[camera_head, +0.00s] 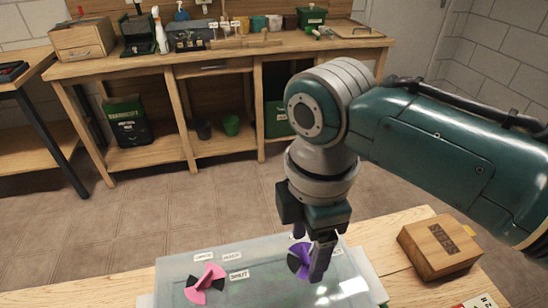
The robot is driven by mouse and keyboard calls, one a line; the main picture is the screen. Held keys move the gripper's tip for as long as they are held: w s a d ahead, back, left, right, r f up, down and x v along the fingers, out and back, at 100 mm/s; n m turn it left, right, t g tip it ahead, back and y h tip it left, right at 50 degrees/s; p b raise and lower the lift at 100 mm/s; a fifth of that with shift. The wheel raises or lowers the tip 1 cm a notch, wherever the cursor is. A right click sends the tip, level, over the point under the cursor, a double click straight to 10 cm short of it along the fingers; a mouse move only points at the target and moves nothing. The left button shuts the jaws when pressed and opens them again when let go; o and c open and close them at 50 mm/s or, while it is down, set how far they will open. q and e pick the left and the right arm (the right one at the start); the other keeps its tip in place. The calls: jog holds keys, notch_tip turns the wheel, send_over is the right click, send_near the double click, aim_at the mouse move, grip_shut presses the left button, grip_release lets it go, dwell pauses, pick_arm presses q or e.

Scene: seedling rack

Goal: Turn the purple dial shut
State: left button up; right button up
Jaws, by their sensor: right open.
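The purple dial (297,262), with a black part on its face, sits on the right half of a grey panel (245,262) at the front of the table. My right gripper (316,258) comes down from above at the dial, with its fingers open. One finger stands in front of the dial's right side and hides part of it. I cannot tell whether the fingers touch the dial. A pink dial (208,284), also with black parts, sits on the panel's left half. My left gripper is not in view.
Small white labels, one of them (239,275) between the dials, lie on the panel. A wooden box (440,245) stands on the table to the right, below my right arm. A workbench (215,68) with tools and pots stands at the back, across open floor.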

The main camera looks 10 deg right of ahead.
jog(key=shift+f, duration=0.25)
jog(key=shift+c, duration=0.2)
grip_shut()
dwell(0.3)
